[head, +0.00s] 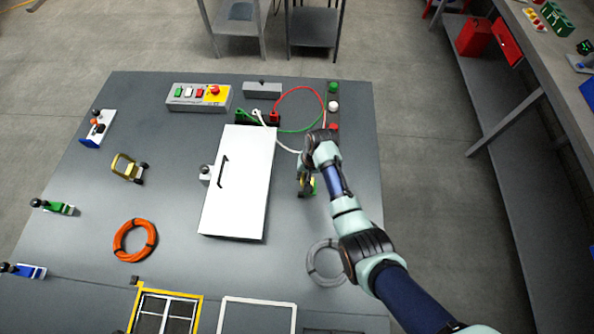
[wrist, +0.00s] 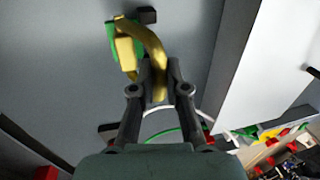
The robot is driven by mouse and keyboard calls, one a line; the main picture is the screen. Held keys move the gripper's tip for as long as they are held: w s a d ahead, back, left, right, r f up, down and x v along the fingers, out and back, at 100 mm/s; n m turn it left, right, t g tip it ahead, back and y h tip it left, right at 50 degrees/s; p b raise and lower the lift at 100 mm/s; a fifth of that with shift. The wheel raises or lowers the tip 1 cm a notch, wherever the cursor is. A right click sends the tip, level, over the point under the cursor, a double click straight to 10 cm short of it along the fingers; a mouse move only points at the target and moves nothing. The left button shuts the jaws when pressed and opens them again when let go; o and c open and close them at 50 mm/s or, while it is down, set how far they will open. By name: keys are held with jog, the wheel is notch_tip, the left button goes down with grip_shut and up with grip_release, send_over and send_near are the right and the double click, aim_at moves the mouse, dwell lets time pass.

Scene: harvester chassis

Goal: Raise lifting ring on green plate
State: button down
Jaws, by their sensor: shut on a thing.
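The green plate (head: 313,187) is on the table right of the white door panel, mostly hidden under my arm. In the wrist view the green plate (wrist: 111,33) shows at the top with a yellow lifting ring (wrist: 151,42) joined to it. My gripper (wrist: 159,75) is shut on the curved ring, whose near end lies between the fingertips. In the head view my gripper (head: 305,178) is right at the plate, and my wrist covers most of the ring. I cannot tell the ring's exact angle.
The white door panel (head: 238,185) with a black handle lies close to the left. A second yellow ring fixture (head: 128,168) stands further left. Red, green and white cables (head: 300,90) lie behind. A grey cable coil (head: 325,262) lies in front, an orange coil (head: 135,240) at left.

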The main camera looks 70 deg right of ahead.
jog(key=shift+s, duration=0.35)
jog(key=s, duration=0.1)
jog(key=s+p, duration=0.1)
jog(key=s, duration=0.1)
jog(key=shift+d+r+p, duration=0.3)
jog(key=shift+d+p, duration=0.05)
jog(key=shift+d, duration=0.05)
jog(key=shift+s, duration=0.1)
jog(key=shift+s, duration=0.35)
jog(key=c, duration=1)
grip_release()
jog(key=shift+f, duration=0.1)
jog(key=shift+c, duration=0.2)
